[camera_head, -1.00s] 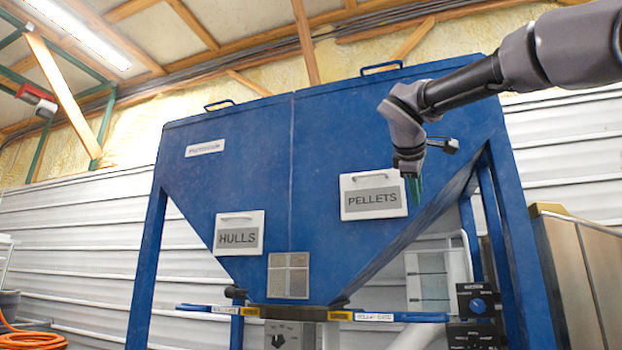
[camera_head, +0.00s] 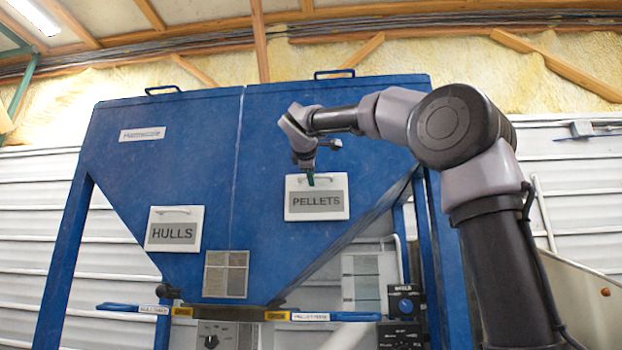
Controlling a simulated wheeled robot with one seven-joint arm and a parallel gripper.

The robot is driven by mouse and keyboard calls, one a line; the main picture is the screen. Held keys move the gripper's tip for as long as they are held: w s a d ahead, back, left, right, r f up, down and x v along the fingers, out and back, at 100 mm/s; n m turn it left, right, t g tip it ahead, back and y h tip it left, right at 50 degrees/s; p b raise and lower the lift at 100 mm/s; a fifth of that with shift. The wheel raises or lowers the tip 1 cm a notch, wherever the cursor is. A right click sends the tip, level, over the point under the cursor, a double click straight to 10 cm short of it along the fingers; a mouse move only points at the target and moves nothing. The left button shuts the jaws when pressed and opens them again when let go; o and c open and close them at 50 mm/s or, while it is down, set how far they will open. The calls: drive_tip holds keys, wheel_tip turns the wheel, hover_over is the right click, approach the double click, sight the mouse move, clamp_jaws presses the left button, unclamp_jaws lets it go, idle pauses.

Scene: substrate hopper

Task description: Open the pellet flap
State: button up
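My gripper (camera_head: 310,179) points down in front of the upper edge of the flap, near that handle. Its dark green fingertips are small and overlap the top of the panel in the picture. I cannot tell whether they touch the handle or how far apart they are.
The similar HULLS flap (camera_head: 172,229) is at lower left. A metal cabinet (camera_head: 570,295) stands at right.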

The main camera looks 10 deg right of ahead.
drive_tip(key=shift+w+d+f, duration=0.1)
drive_tip(key=shift+w+d, duration=0.1)
drive_tip(key=shift+w, duration=0.2)
drive_tip(key=shift+c, duration=0.4)
clamp_jaws()
idle(0.9)
